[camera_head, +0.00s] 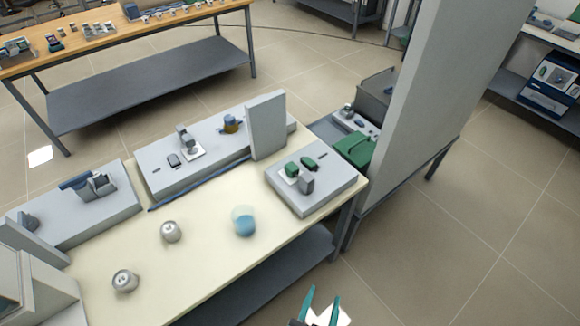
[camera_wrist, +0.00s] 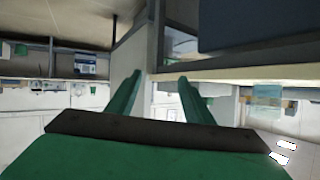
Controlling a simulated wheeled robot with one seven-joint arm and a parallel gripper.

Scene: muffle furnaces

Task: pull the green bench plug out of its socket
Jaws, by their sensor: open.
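A grey socket box (camera_head: 325,190) sits at the right end of the cream bench. Two small dark green pieces are on its top: a left one (camera_head: 292,170) by a white plate, and a right one (camera_head: 308,164). Either may be the green bench plug; they are too small to tell apart surely. A grey upright block (camera_head: 306,184) stands just in front of them. My gripper (camera_head: 322,300) is open and empty at the bottom of the head view, apart from the box and in front of the bench. Its teal fingers also show in the wrist view (camera_wrist: 160,80), where I cannot make out the plug.
A larger green part (camera_head: 354,148) is on equipment behind the box, beside a tall grey panel (camera_head: 430,90). A grey upright slab (camera_head: 266,125) is behind. Floor right of the bench is clear.

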